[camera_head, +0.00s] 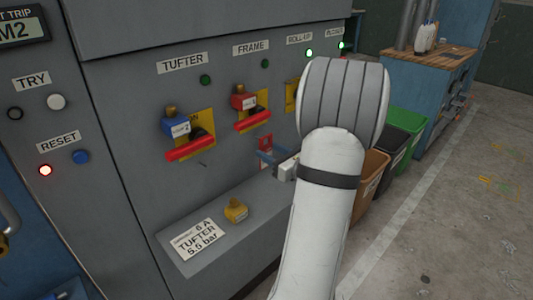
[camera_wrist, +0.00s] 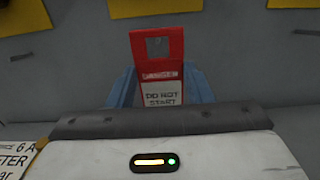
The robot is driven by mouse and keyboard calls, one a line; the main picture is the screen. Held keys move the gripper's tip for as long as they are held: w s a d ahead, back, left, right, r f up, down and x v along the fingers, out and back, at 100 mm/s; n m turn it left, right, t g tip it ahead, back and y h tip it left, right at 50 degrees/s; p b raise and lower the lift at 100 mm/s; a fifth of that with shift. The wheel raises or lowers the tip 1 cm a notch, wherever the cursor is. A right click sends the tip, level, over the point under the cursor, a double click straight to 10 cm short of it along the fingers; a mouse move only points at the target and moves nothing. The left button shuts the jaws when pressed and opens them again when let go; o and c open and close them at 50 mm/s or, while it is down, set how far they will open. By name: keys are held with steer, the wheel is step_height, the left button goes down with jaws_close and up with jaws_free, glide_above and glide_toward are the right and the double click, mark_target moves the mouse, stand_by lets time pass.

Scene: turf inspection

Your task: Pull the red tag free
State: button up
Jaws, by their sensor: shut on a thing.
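The red tag (camera_wrist: 157,50) stands upright in the wrist view, with a square hole near its top and a white panel reading "DO NOT START". My gripper (camera_wrist: 160,92) is shut on its lower part, with a blue finger on each side. In the head view the tag (camera_head: 265,142) shows small in my gripper (camera_head: 270,156), in front of the grey panel below the FRAME switch and above the ledge. No tie shows through the tag's hole. The tag's bottom edge is hidden by my gripper body in the wrist view.
Blue (camera_head: 175,127) and red (camera_head: 243,102) padlocks sit at the TUFTER and FRAME switches, above red handles. A yellow padlock (camera_head: 236,210) and a label card (camera_head: 195,240) lie on the ledge (camera_head: 255,205). Bins (camera_head: 405,120) and a workbench stand right.

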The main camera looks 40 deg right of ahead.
steer(key=shift+s, duration=0.15)
steer(key=s, duration=0.5)
steer(key=shift+d, duration=0.2)
stand_by(0.4)
